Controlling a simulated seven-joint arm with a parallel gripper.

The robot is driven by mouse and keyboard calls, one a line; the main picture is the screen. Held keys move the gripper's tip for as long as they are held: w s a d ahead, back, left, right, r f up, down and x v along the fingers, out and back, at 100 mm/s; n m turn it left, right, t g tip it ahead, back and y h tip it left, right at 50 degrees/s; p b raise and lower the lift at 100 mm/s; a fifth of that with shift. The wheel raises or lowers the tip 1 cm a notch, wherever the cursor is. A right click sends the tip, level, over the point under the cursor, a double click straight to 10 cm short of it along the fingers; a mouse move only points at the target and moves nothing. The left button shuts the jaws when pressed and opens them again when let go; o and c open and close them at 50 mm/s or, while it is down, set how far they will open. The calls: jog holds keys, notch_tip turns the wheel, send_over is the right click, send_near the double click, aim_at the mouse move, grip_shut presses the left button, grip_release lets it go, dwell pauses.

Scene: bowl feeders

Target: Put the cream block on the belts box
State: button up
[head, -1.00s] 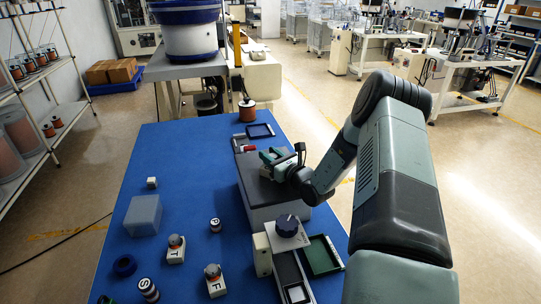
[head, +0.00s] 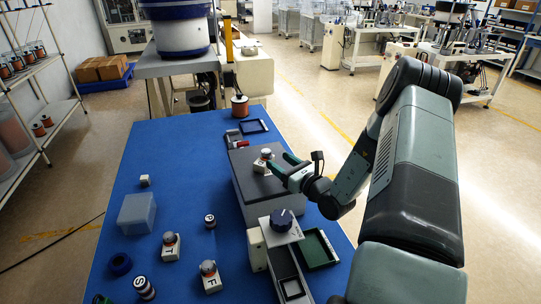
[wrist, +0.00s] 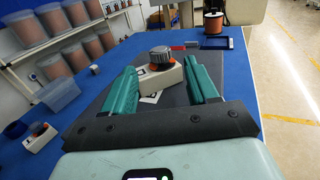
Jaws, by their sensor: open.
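A cream block (head: 261,168) with a grey knob and an orange ring stands upright on the flat dark top of a large grey box (head: 246,188), apparently the belts box; I cannot read a label on it. The block also shows in the wrist view (wrist: 168,80), with a white marked patch (wrist: 151,98) beside its base. My gripper (head: 280,160) is open just to the right of the block. In the wrist view its green fingers (wrist: 160,66) lie on either side of the block, with gaps. The block's far side is hidden.
Similar cream blocks marked T (head: 170,250) and F (head: 210,279) stand on the blue table (head: 185,205). A translucent box (head: 137,214) stands at left. A dial fixture (head: 281,226) and green tray (head: 318,250) are in front of the grey box. A copper spool (head: 240,106) stands behind.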

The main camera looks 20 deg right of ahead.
jog(key=shift+v, duration=1.6)
